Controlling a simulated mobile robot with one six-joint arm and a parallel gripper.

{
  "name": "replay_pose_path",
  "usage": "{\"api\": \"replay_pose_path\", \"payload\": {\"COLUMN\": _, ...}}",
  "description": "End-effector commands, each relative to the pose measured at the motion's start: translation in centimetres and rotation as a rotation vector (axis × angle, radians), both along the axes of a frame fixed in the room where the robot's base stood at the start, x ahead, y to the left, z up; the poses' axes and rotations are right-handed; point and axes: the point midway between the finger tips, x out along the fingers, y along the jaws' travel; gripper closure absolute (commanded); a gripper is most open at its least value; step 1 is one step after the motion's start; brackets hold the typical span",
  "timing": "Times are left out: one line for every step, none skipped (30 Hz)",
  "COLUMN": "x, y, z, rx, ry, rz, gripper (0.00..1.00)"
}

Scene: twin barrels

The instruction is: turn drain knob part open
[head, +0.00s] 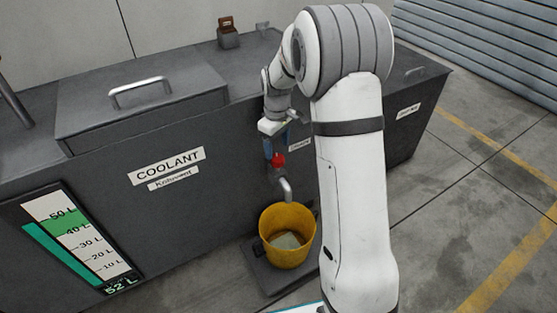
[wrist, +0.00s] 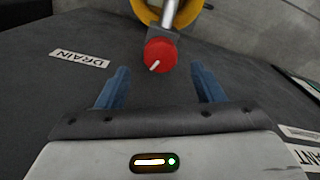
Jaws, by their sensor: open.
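The red drain knob (wrist: 161,55) sits on the front of the dark coolant tank, above a metal spout. A white line on it points down and to the left in the wrist view. The knob also shows in the head view (head: 278,160). My gripper (wrist: 157,82) is open, its two blue fingers apart, with the knob beyond and between the fingertips and not touched. In the head view my gripper (head: 273,147) is just above the knob, partly hidden by my arm. A DRAIN label (wrist: 79,60) is left of the knob in the wrist view.
A yellow bucket (head: 270,239) stands under the spout (head: 286,190) on a dark floor plate and holds something pale. The coolant tank (head: 120,193) has a level gauge (head: 78,242) marked 52 L. Open concrete floor lies to the right.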

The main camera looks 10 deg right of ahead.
Motion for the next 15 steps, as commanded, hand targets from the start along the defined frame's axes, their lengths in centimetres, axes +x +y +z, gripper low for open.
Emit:
{"api": "replay_pose_path", "payload": {"x": 0.0, "y": 0.0, "z": -1.4, "rx": 0.0, "ry": 0.003, "rz": 0.0, "gripper": 0.39}}
{"api": "replay_pose_path", "payload": {"x": 0.0, "y": 0.0, "z": -1.9, "rx": 0.0, "ry": 0.001, "rz": 0.0, "gripper": 0.39}}
{"api": "replay_pose_path", "payload": {"x": 0.0, "y": 0.0, "z": -2.5, "rx": 0.0, "ry": 0.001, "rz": 0.0, "gripper": 0.39}}
{"api": "replay_pose_path", "payload": {"x": 0.0, "y": 0.0, "z": -2.9, "rx": 0.0, "ry": 0.001, "rz": 0.0, "gripper": 0.39}}
{"api": "replay_pose_path", "payload": {"x": 0.0, "y": 0.0, "z": -3.2, "rx": 0.0, "ry": 0.001, "rz": 0.0, "gripper": 0.39}}
{"api": "replay_pose_path", "payload": {"x": 0.0, "y": 0.0, "z": -3.6, "rx": -0.001, "ry": 0.001, "rz": 0.0, "gripper": 0.39}}
{"api": "replay_pose_path", "payload": {"x": 0.0, "y": 0.0, "z": -3.9, "rx": 0.0, "ry": 0.0, "rz": 0.0, "gripper": 0.39}}
{"api": "replay_pose_path", "payload": {"x": 0.0, "y": 0.0, "z": -4.1, "rx": 0.0, "ry": 0.0, "rz": 0.0, "gripper": 0.39}}
{"api": "replay_pose_path", "payload": {"x": 0.0, "y": 0.0, "z": -4.3, "rx": 0.001, "ry": -0.001, "rz": 0.0, "gripper": 0.39}}
{"api": "replay_pose_path", "payload": {"x": 0.0, "y": 0.0, "z": -4.4, "rx": 0.001, "ry": -0.001, "rz": 0.0, "gripper": 0.39}}
{"api": "replay_pose_path", "payload": {"x": 0.0, "y": 0.0, "z": -4.5, "rx": 0.001, "ry": -0.001, "rz": 0.0, "gripper": 0.39}}
{"api": "replay_pose_path", "payload": {"x": 0.0, "y": 0.0, "z": -4.5, "rx": 0.0, "ry": -0.001, "rz": 0.0, "gripper": 0.39}}
{"api": "replay_pose_path", "payload": {"x": 0.0, "y": 0.0, "z": -4.6, "rx": 0.0, "ry": -0.001, "rz": 0.0, "gripper": 0.39}}
{"api": "replay_pose_path", "payload": {"x": 0.0, "y": 0.0, "z": -4.6, "rx": 0.0, "ry": -0.001, "rz": 0.0, "gripper": 0.39}}
{"api": "replay_pose_path", "payload": {"x": 0.0, "y": 0.0, "z": -4.6, "rx": 0.0, "ry": -0.001, "rz": 0.0, "gripper": 0.39}}
